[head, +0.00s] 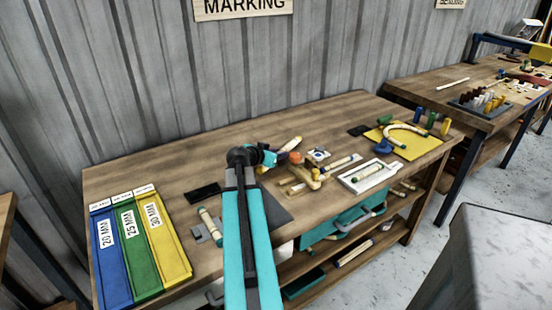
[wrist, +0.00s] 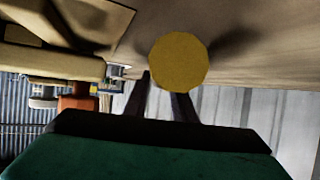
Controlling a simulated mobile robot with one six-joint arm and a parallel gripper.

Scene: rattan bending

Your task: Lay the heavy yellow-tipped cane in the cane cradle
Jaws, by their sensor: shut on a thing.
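My gripper (head: 268,156) is shut on a cane (head: 291,144) and holds it over the back middle of the bench. In the wrist view the cane's round yellow end (wrist: 178,62) faces the camera, between the two dark fingers, and hides its length. A grey holder (head: 207,235) with a green-banded cane (head: 209,222) on it stands left of my arm. A wooden fixture (head: 304,176) with an orange knob is right of the gripper. I cannot tell for sure which of these is the cane cradle.
Blue, green and yellow bins (head: 113,262) fill the bench's left end. A white tray (head: 384,179) with a green-banded cane and a yellow board (head: 420,148) with a bent cane are at the right. The back left of the bench (head: 150,170) is clear.

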